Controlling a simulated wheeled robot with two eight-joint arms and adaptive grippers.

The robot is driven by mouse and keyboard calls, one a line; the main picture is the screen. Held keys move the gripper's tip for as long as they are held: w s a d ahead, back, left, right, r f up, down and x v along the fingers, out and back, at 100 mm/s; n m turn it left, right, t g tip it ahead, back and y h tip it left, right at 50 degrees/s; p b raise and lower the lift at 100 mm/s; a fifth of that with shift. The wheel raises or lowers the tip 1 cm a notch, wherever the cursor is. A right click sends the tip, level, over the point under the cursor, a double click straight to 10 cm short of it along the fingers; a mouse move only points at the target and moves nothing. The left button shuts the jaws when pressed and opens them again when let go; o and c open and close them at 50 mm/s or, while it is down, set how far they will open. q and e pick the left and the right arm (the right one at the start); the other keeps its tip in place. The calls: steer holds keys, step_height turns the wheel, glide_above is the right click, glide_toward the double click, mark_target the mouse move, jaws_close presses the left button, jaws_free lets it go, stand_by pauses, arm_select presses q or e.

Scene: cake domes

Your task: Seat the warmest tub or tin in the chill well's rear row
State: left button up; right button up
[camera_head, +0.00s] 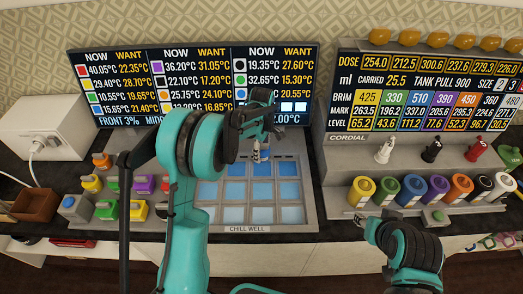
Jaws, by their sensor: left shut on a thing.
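The chill well (311,205) is a grey panel at centre with rows of pale blue square wells, the rear row brighter blue. My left gripper (262,138) is over its rear edge, near the middle column, pointing down. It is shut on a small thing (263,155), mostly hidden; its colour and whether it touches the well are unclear. The temperature board (120,90) shows red at 40.05°C, the highest readable NOW value; my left arm covers part of it. My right gripper (366,226) is low at right, near the counter's front edge; its opening is unclear.
Several coloured tubs or tins, including a purple one (143,184) and a yellow one (91,183), stand left of the well. A brown box (35,205) and white appliance (43,127) are farther left. Coloured cordial canisters (386,190) line the right side.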

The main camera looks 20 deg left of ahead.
arm_select(q)
steer(key=shift+f+b, duration=1.95)
steer(key=shift+f, duration=1.3)
steer(key=shift+f+b, duration=0.4)
steer(key=shift+f, duration=0.1)
steer(key=o, duration=1.4)
